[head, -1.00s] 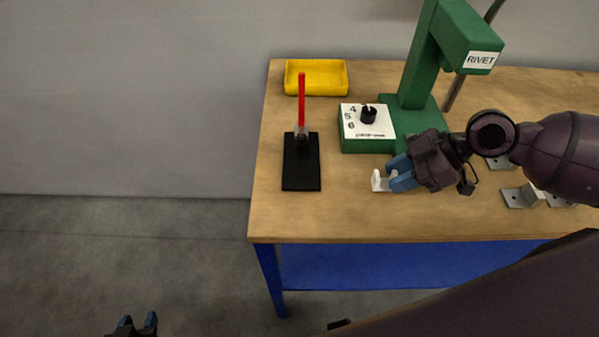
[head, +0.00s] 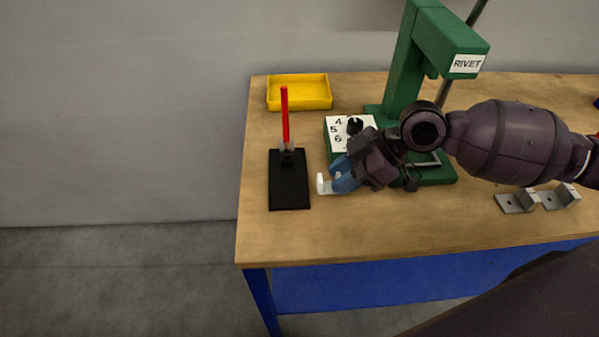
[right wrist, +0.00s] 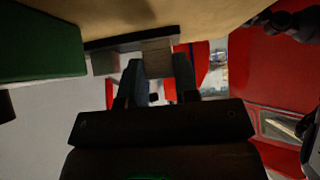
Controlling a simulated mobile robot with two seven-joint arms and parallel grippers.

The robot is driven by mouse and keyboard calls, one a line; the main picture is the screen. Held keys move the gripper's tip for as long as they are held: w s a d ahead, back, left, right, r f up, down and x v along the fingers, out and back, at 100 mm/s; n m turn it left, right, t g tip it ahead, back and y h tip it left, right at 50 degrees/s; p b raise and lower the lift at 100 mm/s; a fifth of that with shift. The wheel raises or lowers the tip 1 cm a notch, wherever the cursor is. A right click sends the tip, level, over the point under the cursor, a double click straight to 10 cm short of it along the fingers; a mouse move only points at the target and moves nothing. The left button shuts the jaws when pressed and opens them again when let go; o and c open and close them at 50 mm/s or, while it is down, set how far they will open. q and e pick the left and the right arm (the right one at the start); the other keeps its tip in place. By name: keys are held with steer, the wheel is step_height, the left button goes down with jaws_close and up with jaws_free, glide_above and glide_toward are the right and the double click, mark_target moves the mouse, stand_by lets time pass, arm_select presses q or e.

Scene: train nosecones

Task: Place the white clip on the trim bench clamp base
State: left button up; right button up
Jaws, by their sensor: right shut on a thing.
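The white clip (head: 324,185) pokes out of the blue fingertips of my right gripper (head: 338,178) in the head view. The gripper is shut on the clip, and the fingers hide part of it. The trim bench clamp base (head: 289,190) is a black plate with an upright red handle (head: 284,115), on the left part of the bench. The clip is just right of the plate, apart from it in the picture; its height above the bench is hard to judge. My right gripper's fingers (right wrist: 155,80) also show in the right wrist view. My left gripper is out of view.
A green rivet press (head: 405,65) with a numbered white panel stands behind my right gripper. A yellow tray (head: 300,104) lies behind the clamp. Grey metal brackets (head: 538,199) lie at the right. The wooden bench (head: 400,222) is clear in front.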

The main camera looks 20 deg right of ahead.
steer(key=w+a, duration=0.2)
steer(key=a, duration=0.1)
steer(key=w+a, duration=0.1)
steer(key=shift+a, duration=0.25)
steer(key=shift+w+a+f, duration=0.25)
steer(key=shift+w+a, duration=0.1)
steer(key=shift+a, duration=0.25)
steer(key=shift+w+a+f, duration=0.25)
steer(key=shift+w+a, duration=0.05)
steer(key=shift+a, duration=0.3)
steer(key=shift+d+f, duration=0.15)
steer(key=shift+f, duration=0.1)
steer(key=shift+f, duration=0.1)
steer(key=o, duration=0.9)
